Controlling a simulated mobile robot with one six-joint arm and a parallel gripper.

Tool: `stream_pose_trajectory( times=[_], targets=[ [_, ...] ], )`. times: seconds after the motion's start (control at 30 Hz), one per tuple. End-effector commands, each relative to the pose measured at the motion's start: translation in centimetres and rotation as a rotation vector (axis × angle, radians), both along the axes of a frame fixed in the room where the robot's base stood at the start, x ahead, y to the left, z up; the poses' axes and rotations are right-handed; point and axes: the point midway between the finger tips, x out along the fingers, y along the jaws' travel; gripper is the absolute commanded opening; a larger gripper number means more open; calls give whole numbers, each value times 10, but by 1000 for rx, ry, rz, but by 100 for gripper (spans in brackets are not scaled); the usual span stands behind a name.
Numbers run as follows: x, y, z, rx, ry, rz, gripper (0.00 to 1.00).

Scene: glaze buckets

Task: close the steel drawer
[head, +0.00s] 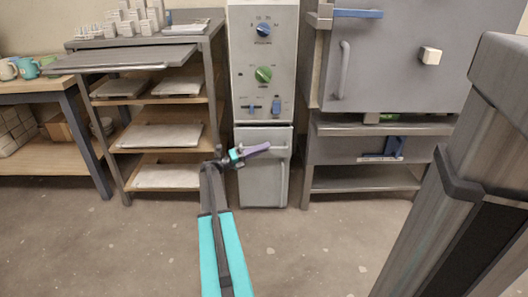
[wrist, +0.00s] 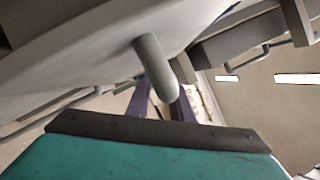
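The light grey steel front (head: 262,180) below the control panel, which I take to be the drawer, has a bar handle (head: 279,149) near its top right. I cannot tell how far it stands out. My gripper (head: 258,149), with purple fingers, reaches across the upper part of this front, close to the handle. In the wrist view a grey cylindrical post (wrist: 155,65) sticks out from a pale grey surface (wrist: 90,60) and partly hides the fingers (wrist: 160,108). A gap shows between the fingers, so they look apart. Whether they touch the handle is hidden.
The control cabinet (head: 265,50) stands above the front. A grey kiln (head: 395,55) is at right, over a steel unit with a blue handle (head: 395,147). A shelf rack (head: 215,90) stands at left with a tray (head: 125,59) jutting out. The floor (head: 310,245) in front is clear.

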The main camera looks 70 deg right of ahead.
Motion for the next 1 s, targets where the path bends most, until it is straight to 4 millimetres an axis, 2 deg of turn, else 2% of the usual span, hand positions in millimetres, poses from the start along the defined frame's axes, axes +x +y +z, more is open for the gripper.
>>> stream_pose_trajectory(
  times=[0.4, 0.53, 0.83, 1.0],
  targets=[
    [-4, -4, 1, 0, 0, 1, 20],
    [-4, -4, 1, 0, 0, 1, 0],
    [-3, -5, 2, 0, 0, 1, 0],
    [0, -13, 4, 0, 0, 1, 0]
  ],
)
